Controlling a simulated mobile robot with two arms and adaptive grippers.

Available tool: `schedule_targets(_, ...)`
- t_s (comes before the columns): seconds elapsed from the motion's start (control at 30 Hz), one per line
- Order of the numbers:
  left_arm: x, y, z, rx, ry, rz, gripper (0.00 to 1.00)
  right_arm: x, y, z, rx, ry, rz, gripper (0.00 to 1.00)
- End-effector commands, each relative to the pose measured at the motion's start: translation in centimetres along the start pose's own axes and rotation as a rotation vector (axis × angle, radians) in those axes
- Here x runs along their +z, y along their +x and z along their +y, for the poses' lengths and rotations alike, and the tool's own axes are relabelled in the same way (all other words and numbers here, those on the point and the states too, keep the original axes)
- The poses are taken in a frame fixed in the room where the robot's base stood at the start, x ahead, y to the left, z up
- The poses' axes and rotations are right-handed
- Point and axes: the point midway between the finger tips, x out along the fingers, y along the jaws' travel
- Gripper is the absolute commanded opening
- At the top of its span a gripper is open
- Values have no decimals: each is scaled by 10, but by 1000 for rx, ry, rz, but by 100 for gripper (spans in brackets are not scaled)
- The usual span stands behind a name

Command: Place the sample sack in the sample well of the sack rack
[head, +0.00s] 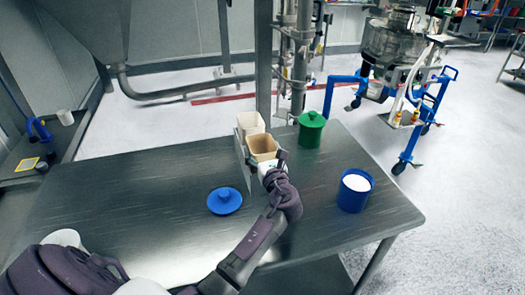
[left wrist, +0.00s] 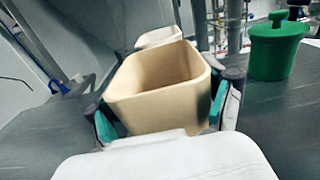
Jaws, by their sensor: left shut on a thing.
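The sample sack (head: 263,143), a tan, open-topped, box-like container, is upright and looks empty at the middle of the table. My left gripper (head: 270,168) is shut on it from the near side. In the left wrist view the tan sack (left wrist: 150,108) sits between the two teal-padded fingers (left wrist: 163,112). The sack rack (head: 240,152) shows as a thin grey metal wall along the sack's left side. A white sack (head: 249,121) stands just behind the tan one. The sample well is hidden, and I cannot tell whether the tan sack's base is in it. My right gripper is out of view.
A green lidded jar (head: 311,131) stands right of the sacks. A blue tub (head: 355,191) of white powder stands near the table's (head: 130,185) right end. A blue lid (head: 224,201) lies left of my gripper. The left part of the table is mostly clear.

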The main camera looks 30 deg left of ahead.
Motion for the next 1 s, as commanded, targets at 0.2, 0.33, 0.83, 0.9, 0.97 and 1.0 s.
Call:
schedule_targets(0.2,0,0,0,0,0,-2,12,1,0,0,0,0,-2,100)
schedule_targets(0.33,-3,0,0,0,0,0,88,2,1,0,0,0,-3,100)
schedule_targets(0.83,0,-3,0,-1,-1,1,100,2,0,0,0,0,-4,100)
schedule_targets(0.9,-1,-12,-1,-3,-1,1,100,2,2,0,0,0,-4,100)
schedule_targets(0.97,-2,-23,-1,-3,-2,2,100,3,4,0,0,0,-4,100)
schedule_targets(1.0,-2,-31,-1,-3,-2,3,100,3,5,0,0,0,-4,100)
